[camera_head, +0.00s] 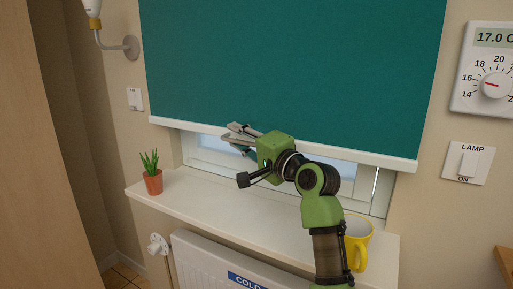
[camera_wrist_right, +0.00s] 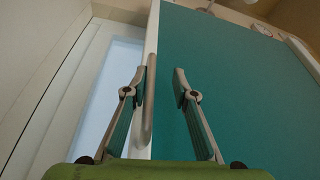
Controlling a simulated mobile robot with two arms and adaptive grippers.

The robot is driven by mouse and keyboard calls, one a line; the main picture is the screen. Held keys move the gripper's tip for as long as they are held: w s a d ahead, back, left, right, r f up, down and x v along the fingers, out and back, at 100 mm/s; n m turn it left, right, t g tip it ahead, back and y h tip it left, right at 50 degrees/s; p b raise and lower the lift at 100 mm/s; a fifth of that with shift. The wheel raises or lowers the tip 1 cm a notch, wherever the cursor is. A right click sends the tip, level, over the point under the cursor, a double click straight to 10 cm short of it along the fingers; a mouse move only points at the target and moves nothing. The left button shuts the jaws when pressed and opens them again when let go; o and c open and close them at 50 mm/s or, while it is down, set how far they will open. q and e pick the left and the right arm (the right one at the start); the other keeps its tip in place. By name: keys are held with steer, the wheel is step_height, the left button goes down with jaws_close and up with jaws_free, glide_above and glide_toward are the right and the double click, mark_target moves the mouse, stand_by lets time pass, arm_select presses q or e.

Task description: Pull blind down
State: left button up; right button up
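The teal blind (camera_head: 290,60) hangs over the window and covers most of it, with a white bottom bar (camera_head: 370,157) along its lower edge. My right gripper (camera_head: 229,131) is at that bar, left of its middle. In the right wrist view the gripper (camera_wrist_right: 160,82) is open, with one finger on each side of the bar (camera_wrist_right: 151,100). The bar is closer to the left finger; I cannot tell whether they touch. The teal cloth (camera_wrist_right: 240,70) lies behind the right finger. My left gripper is not in view.
A radiator (camera_head: 205,262) is under the sill. A lamp switch (camera_head: 468,163) and thermostat (camera_head: 492,70) are on the right wall.

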steer(key=p+v, duration=0.3)
steer(key=v, duration=1.2)
steer(key=shift+s, duration=0.2)
stand_by(0.6)
steer(key=shift+d, duration=0.1)
steer(key=shift+p, duration=0.6)
